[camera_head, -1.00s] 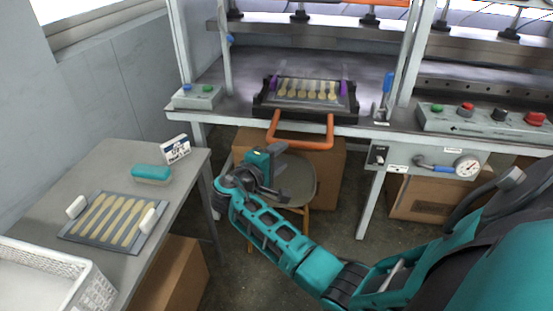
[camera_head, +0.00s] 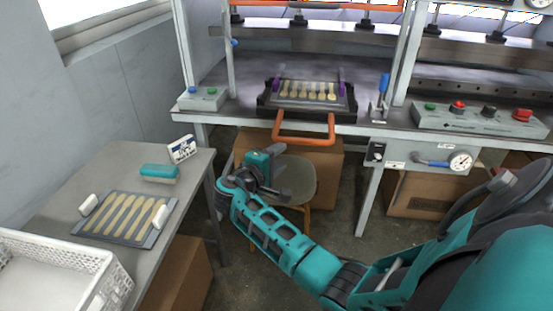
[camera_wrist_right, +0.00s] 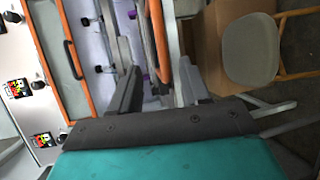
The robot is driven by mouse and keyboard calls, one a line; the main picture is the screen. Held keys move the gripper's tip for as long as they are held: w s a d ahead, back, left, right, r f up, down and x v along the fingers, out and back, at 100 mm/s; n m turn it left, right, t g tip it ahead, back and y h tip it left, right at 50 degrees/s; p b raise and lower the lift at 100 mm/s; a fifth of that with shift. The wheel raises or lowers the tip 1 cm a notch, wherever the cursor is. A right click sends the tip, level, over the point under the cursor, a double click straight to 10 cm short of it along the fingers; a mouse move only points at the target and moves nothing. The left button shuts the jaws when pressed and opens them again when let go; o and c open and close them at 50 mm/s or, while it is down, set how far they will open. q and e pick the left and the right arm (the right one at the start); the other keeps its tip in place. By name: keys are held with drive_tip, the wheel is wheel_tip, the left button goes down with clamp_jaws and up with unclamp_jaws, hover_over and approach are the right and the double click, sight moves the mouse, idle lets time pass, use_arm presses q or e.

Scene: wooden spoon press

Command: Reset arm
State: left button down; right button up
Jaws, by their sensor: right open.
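My right arm reaches in from the lower right in the head view. Its gripper (camera_head: 284,186) hangs over the floor in front of the press, below the orange handle (camera_head: 304,138) and in front of a stool. The right wrist view shows its two fingers (camera_wrist_right: 155,90) spread apart with nothing between them. A mold tray of wooden spoons (camera_head: 307,91) sits on the press bed. A second plate of spoons (camera_head: 122,218) with white end grips lies on the side table. My left gripper does not show.
The grey side table (camera_head: 122,164) holds a teal brush (camera_head: 159,172), a small sign box (camera_head: 182,149) and a white basket (camera_head: 120,280). A stool (camera_head: 302,184) and cardboard boxes stand under the press. Control boxes (camera_head: 480,122) line its front edge.

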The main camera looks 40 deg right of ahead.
idle(0.5)
drive_tip(key=s+a+f+n+t+y, duration=0.1)
drive_tip(key=s+a+f+t+y, duration=0.2)
drive_tip(key=f, duration=0.4)
drive_tip(key=s+a+f+n+y, duration=0.1)
drive_tip(key=s+a+f+y, duration=0.2)
drive_tip(key=a+f+y, duration=0.4)
drive_tip(key=s+a+f+m+t+y, duration=0.1)
drive_tip(key=s+a+m+t+y, duration=0.2)
drive_tip(key=s+a+y, duration=0.4)
drive_tip(key=s+a+m, duration=0.1)
drive_tip(key=s+a, duration=0.4)
drive_tip(key=s, duration=0.2)
drive_tip(key=shift+s+a+f, duration=0.15)
drive_tip(key=shift+s+a, duration=0.05)
drive_tip(key=shift+a, duration=0.15)
